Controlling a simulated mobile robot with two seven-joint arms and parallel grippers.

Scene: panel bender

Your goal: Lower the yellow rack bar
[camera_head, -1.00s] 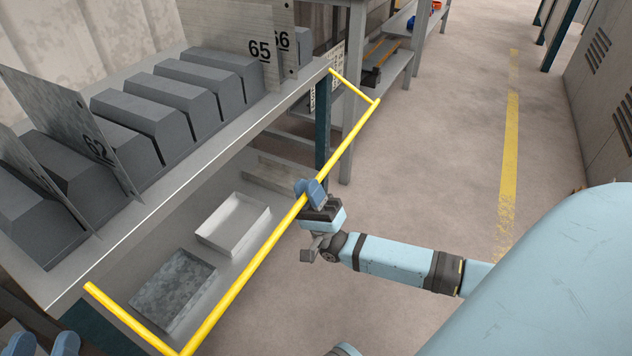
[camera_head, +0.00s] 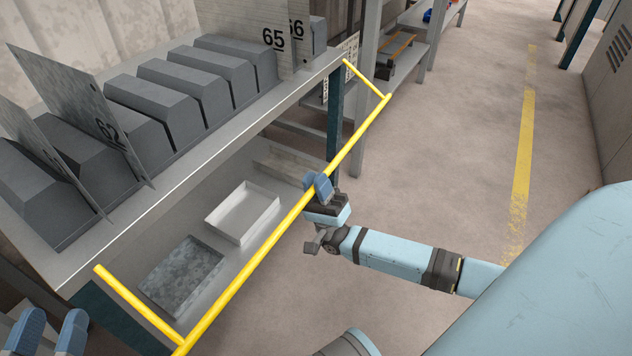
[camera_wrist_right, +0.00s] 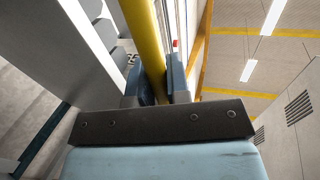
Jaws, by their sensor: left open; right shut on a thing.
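The yellow rack bar (camera_head: 273,235) is a long rail with a short arm at each end, running along the front of the rack at about shelf height. My right gripper (camera_head: 318,186) is shut on the bar's long rail, a little beyond its middle. In the right wrist view the bar (camera_wrist_right: 143,40) passes between the fingers of the right gripper (camera_wrist_right: 160,88). My left gripper (camera_head: 48,335) is at the lower left corner, open and empty, apart from the bar. The near end of the bar is cut off by the picture's bottom edge.
The rack's upper shelf (camera_head: 182,166) holds several dark grey blocks and upright dividers marked 62, 65 and 66. Below it lie a white tray (camera_head: 212,223) and a grey mottled plate (camera_head: 180,275). Clear floor (camera_head: 440,150) with a yellow line lies to the right.

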